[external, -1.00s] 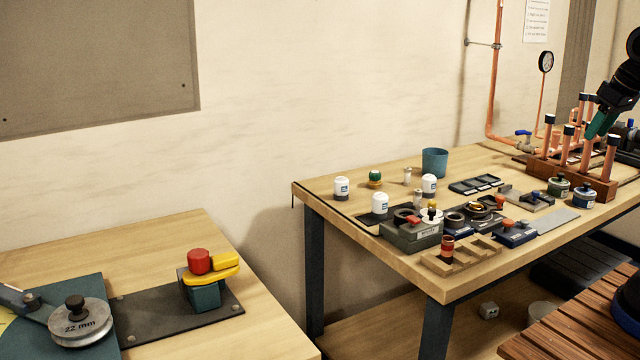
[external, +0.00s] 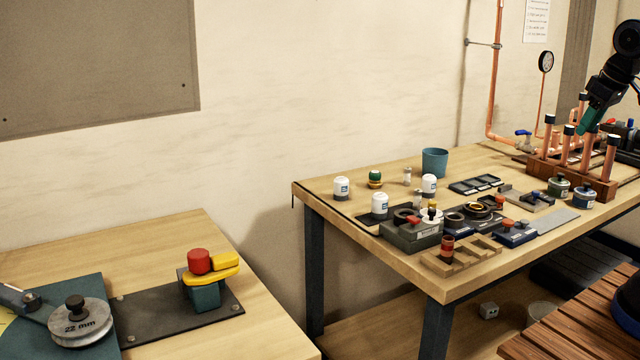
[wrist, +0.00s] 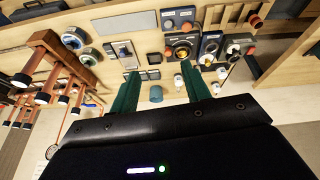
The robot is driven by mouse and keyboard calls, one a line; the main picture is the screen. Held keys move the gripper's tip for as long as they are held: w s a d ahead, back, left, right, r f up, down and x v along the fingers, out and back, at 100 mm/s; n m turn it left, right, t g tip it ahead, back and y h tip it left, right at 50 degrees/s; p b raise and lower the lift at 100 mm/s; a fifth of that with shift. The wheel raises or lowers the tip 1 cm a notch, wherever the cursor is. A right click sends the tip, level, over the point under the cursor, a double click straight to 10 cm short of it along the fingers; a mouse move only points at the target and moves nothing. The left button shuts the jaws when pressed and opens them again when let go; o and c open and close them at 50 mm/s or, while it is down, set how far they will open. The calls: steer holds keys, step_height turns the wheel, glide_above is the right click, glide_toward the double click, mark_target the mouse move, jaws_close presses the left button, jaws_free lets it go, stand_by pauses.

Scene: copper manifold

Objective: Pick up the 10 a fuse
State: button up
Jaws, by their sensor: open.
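No label reading 10 A is legible, so I cannot tell which piece is the 10 A fuse. Small pieces on the bench include a small pale cylinder (external: 407,175), a green-topped piece with a brass-coloured base (external: 375,179) and a red-and-dark cylinder (external: 447,247) in a wooden rack. White, blue-labelled pieces (external: 341,188) stand nearby. My gripper (external: 588,128) is above the copper manifold at the right, away from these pieces. In the wrist view its two teal fingers (wrist: 162,85) are spread apart with nothing held between them.
Upright copper pipes (external: 550,135) in a wooden block stand close below my gripper. A blue cup (external: 435,162) stands at the bench's back; it also shows in the wrist view (wrist: 156,94). Dark trays (external: 475,184) and devices crowd the middle. Another bench (external: 165,245) is at left.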

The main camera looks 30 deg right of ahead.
steer(key=w+a+n+g, duration=0.1)
steer(key=w+a+n, duration=0.3)
steer(key=w, duration=0.6)
steer(key=n+g, duration=0.3)
steer(key=n, duration=1.2)
glide_above(418, 190)
step_height(418, 190, down, 18)
steer(key=shift+a+r, duration=0.1)
steer(key=shift+r, duration=0.15)
step_height(418, 190, down, 10)
steer(key=shift+f, duration=0.25)
jaws_close()
steer(key=shift+r, duration=0.15)
